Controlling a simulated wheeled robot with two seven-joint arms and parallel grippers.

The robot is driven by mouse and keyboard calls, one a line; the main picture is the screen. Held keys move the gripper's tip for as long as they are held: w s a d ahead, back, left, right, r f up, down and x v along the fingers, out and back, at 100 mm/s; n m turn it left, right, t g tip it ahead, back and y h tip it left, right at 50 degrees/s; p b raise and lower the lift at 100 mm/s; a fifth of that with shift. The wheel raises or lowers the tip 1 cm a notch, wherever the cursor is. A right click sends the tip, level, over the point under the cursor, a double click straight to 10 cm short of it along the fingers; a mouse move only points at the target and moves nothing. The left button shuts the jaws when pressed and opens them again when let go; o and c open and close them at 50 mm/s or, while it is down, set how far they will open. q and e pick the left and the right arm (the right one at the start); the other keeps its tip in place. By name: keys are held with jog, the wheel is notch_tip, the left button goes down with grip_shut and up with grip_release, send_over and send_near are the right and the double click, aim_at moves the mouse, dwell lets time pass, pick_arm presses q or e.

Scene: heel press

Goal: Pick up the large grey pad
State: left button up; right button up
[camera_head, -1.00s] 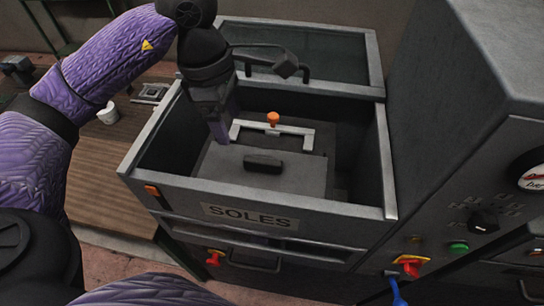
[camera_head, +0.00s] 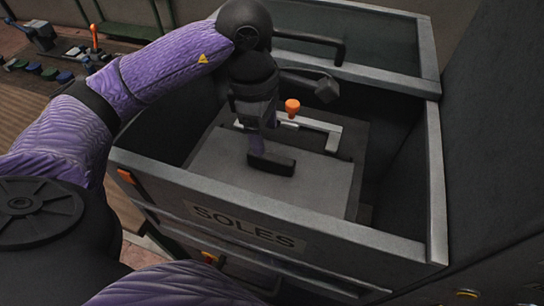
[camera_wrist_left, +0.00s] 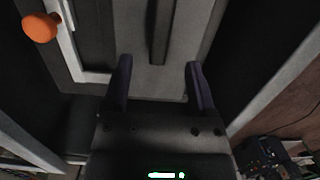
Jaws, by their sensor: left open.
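The large grey pad (camera_head: 220,165) lies flat inside the open drawer marked SOLES. A black bar handle (camera_head: 278,165) stands on its top, and part of it is hidden behind my left gripper (camera_head: 257,148). My left gripper is open and points down at the handle's left end in the head view. In the left wrist view the handle (camera_wrist_left: 162,30) lies ahead of the gap between the two open fingers (camera_wrist_left: 158,80), over the pad (camera_wrist_left: 185,50). Nothing is held. I cannot tell whether a finger touches the handle. My right gripper is out of view.
A light grey bracket (camera_head: 332,135) with an orange knob (camera_head: 292,106) sits behind the pad. The drawer's walls (camera_head: 437,190) rise around it. A second bin (camera_head: 385,45) adjoins at the back. A bench with several small items (camera_head: 50,73) is at the far left.

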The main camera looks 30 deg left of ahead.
aim_at(271, 156)
pick_arm(q)
jog(key=f, duration=0.4)
jog(key=d+f, duration=0.1)
jog(key=f, duration=0.1)
jog(key=shift+w+f+b, duration=0.1)
jog(key=shift+f+b, duration=0.2)
jog(key=shift+f, duration=0.05)
grip_shut()
jog(key=shift+r, duration=0.1)
dwell(0.8)
